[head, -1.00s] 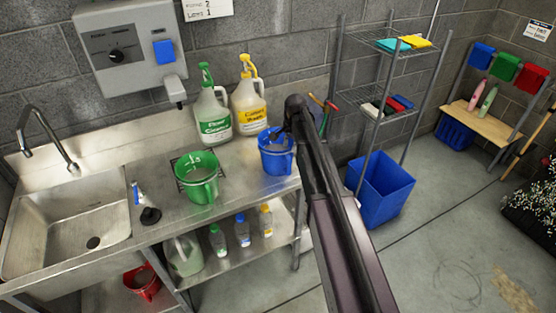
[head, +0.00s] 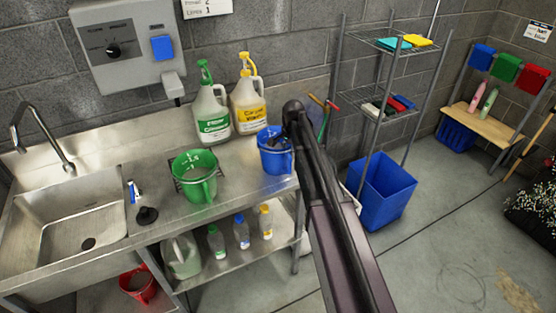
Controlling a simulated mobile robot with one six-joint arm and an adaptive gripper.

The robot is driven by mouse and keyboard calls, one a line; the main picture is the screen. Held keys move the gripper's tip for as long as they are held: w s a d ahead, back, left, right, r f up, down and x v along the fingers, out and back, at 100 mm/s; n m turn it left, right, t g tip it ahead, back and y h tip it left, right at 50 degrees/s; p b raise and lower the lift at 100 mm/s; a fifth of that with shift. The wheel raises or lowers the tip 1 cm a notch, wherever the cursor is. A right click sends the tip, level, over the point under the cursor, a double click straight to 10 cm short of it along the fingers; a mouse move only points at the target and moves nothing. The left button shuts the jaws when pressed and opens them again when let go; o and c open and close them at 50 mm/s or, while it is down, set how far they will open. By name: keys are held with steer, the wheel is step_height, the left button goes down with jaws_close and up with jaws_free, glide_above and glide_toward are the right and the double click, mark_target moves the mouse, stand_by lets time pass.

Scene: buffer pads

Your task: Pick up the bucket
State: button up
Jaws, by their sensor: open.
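A blue bucket (head: 272,161) stands upright on the right end of the steel counter, just left of my arm. My gripper (head: 284,143) is at the bucket's right upper side, small, dark and partly hidden by my arm. It is open. I cannot tell whether its fingers touch the rim or handle. A green bucket (head: 197,186) stands on a dark rack in the middle of the counter. A red bucket (head: 138,285) is on the low shelf below.
A sink (head: 75,222) is at left. A wire shelf (head: 390,112) and a blue bin (head: 382,190) stand right of my arm. Floor at lower right is mostly clear.

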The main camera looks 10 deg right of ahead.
steer(key=shift+f+b, duration=0.55)
steer(key=shift+f, duration=0.3)
steer(key=shift+c, duration=0.3)
jaws_close()
